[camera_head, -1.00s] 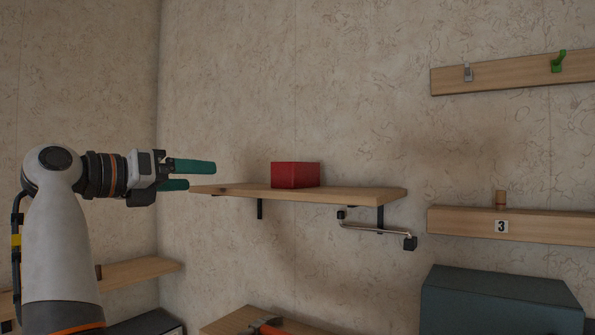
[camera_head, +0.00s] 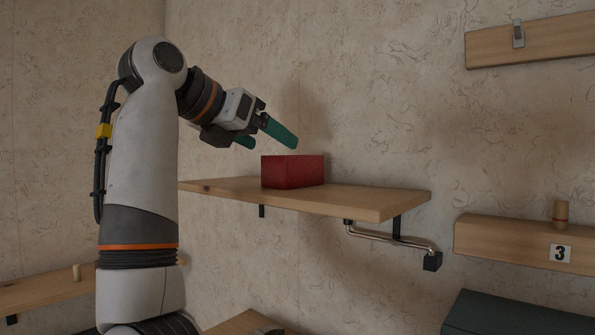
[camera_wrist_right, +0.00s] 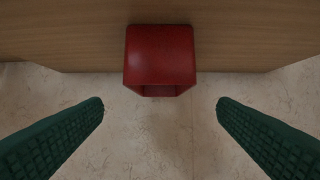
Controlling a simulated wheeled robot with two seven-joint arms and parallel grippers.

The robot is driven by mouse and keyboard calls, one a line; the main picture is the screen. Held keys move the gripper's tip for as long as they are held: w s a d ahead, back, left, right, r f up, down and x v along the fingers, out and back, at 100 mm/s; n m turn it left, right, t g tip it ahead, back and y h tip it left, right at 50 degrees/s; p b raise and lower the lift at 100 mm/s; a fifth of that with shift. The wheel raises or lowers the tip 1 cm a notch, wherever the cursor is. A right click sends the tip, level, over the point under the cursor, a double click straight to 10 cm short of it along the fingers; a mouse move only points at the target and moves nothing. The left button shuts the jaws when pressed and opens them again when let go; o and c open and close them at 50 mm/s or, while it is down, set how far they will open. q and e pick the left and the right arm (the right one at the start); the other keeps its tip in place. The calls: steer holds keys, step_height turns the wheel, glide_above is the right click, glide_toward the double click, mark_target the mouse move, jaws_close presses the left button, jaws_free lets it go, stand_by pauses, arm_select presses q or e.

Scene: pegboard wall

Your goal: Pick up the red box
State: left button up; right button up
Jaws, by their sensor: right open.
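The red box (camera_head: 292,171) sits on the wooden wall shelf (camera_head: 380,204), near its middle. In the right wrist view the red box (camera_wrist_right: 160,55) is at the top centre, beyond the fingertips and between their lines. My right gripper (camera_head: 270,140) is open and empty, with its green fingers angled down just above and left of the box. Its two fingers (camera_wrist_right: 160,103) are spread wider than the box in the right wrist view, and neither appears to touch it. My left gripper is not in view.
A metal bar (camera_head: 385,238) hangs below the shelf's right end. To the right are a wooden rail marked 3 (camera_head: 510,240) with a peg, a hook rail (camera_head: 535,38) above and a dark box (camera_head: 510,314) below. The shelf right of the red box is clear.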

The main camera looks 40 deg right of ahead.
mark_target(295, 157)
steer(key=x, duration=0.3)
steer(key=shift+p, duration=0.35)
steer(key=p+x, duration=0.2)
steer(key=x, duration=0.2)
steer(key=shift+d, duration=0.2)
steer(key=shift+d+f+p, duration=0.3)
steer(key=shift+d, duration=0.3)
steer(key=shift+a, duration=0.2)
steer(key=c, duration=0.5)
steer(key=shift+r, duration=0.1)
steer(key=c, duration=0.6)
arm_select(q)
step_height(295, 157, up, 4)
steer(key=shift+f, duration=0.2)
